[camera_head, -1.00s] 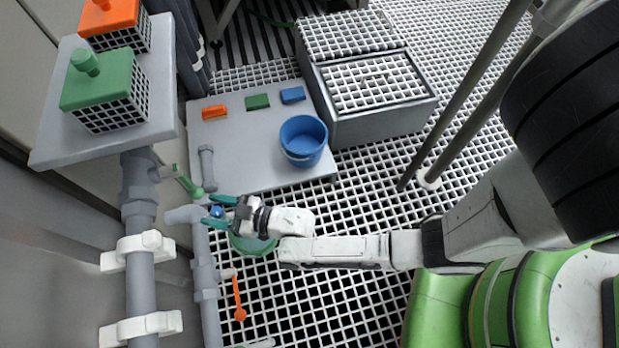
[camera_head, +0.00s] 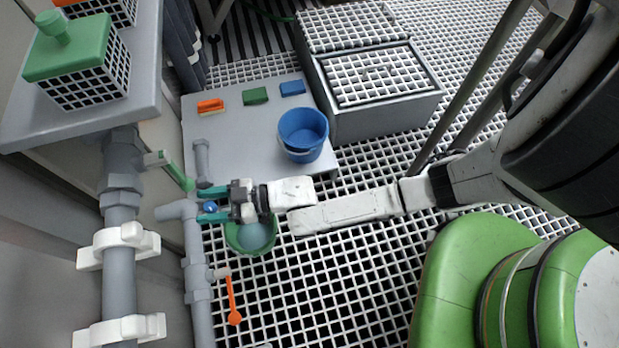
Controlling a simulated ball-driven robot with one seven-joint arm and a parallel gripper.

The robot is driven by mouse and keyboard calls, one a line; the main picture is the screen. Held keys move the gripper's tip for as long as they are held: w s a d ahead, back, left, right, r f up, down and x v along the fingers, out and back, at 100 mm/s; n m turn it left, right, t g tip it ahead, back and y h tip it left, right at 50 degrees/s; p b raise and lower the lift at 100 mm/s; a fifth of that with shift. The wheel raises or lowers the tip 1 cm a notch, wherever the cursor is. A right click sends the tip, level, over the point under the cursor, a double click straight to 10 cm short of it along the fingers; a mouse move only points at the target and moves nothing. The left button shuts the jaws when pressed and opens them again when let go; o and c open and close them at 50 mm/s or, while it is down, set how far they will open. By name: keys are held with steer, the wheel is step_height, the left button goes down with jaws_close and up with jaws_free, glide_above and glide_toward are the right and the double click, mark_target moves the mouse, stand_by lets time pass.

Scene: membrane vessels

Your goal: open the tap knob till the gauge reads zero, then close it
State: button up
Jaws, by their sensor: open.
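A small blue knob (camera_head: 210,207), which I take for the tap knob, sits by the grey pipe fitting at the left. My gripper (camera_head: 211,204) is open, with its two green fingers one on each side of the blue knob in the picture. I cannot tell whether the fingers touch it. A green bucket (camera_head: 250,236) stands on the grating below the gripper, partly hidden by it. A gauge dial cannot be made out.
A green lever (camera_head: 179,176) is just above the knob, and an orange lever (camera_head: 233,304) hangs lower on the pipe. A blue bucket (camera_head: 303,133) stands on a grey platform (camera_head: 240,135) with coloured blocks. A grey grated box (camera_head: 380,85) stands right of it.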

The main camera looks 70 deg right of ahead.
steer(key=shift+f+n+g+y+b, duration=0.15)
steer(key=shift+n+g+y+b, duration=0.9)
steer(key=shift+y, duration=0.35)
steer(key=shift+n, duration=0.25)
